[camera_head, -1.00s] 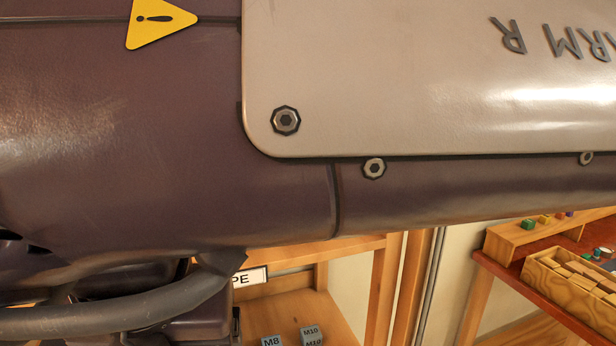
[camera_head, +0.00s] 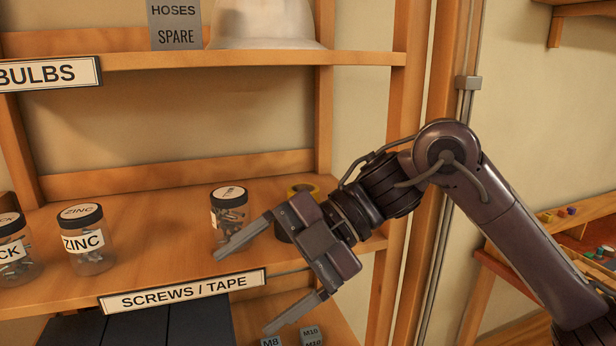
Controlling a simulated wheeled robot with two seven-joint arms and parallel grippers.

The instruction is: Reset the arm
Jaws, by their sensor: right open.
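My right arm comes in from the lower right and bends at the elbow down to the left. My right gripper (camera_head: 254,284) is open and empty, its two fingers spread wide in front of the shelf labelled SCREWS / TAPE (camera_head: 150,262). Its upper finger passes in front of the shelf near a jar of screws (camera_head: 229,212); I cannot tell whether they touch. A yellow and dark tape roll (camera_head: 302,190) stands behind the gripper, partly hidden by it. My left gripper is not in view.
Two more screw jars, one marked ZINC (camera_head: 85,240), stand at the shelf's left. Small M8 and M10 boxes (camera_head: 310,334) sit below. A BULBS shelf (camera_head: 200,60) is above. A red-topped bench (camera_head: 575,240) stands at the right.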

